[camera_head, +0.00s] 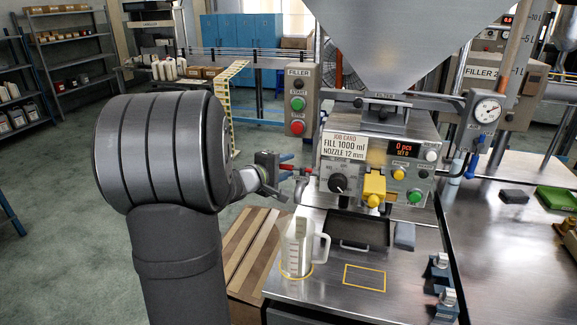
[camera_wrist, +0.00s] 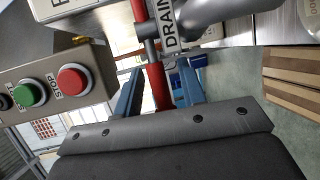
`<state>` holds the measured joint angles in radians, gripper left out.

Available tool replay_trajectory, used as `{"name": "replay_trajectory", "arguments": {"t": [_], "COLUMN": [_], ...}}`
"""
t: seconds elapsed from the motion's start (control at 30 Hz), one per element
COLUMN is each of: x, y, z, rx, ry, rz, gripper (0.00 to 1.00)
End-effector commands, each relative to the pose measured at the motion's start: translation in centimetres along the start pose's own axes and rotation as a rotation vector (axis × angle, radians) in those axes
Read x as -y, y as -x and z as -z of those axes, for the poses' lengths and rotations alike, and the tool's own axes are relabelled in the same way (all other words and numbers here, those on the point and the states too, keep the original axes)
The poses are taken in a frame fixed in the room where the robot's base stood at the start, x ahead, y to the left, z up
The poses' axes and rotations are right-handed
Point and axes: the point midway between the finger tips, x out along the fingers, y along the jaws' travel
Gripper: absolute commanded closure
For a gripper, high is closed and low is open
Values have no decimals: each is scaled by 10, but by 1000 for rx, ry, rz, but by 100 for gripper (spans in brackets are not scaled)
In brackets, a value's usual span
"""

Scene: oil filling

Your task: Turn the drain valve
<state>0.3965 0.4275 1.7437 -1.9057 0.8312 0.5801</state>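The drain valve's red handle (camera_wrist: 157,88) runs down from the pipe by the DRAIN label (camera_wrist: 168,25) in the wrist view. My gripper (camera_wrist: 158,92) is open, with one blue finger on each side of the handle and gaps between them. In the head view my gripper (camera_head: 283,166) reaches from the left to the small red valve handle (camera_head: 302,172) at the left side of the filler machine. Contact between fingers and handle cannot be made out there. A clear measuring jug (camera_head: 297,247) stands upright on the bench below the valve.
A control box with green and red buttons (camera_head: 298,102) hangs above the valve; its red STOP button (camera_wrist: 73,79) is close at left in the wrist view. The filler panel (camera_head: 385,165) is to the right. A wooden pallet (camera_head: 246,258) lies below.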

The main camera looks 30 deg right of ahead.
Motion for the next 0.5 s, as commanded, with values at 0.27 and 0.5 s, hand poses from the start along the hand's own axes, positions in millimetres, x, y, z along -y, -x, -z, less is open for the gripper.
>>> {"name": "replay_trajectory", "arguments": {"t": [0.27, 0.5], "x": [0, 0], "y": [-13, -13], "z": [0, 0], "rx": [-1, 0], "ry": [0, 0], "rz": [0, 0], "gripper": [63, 75]}}
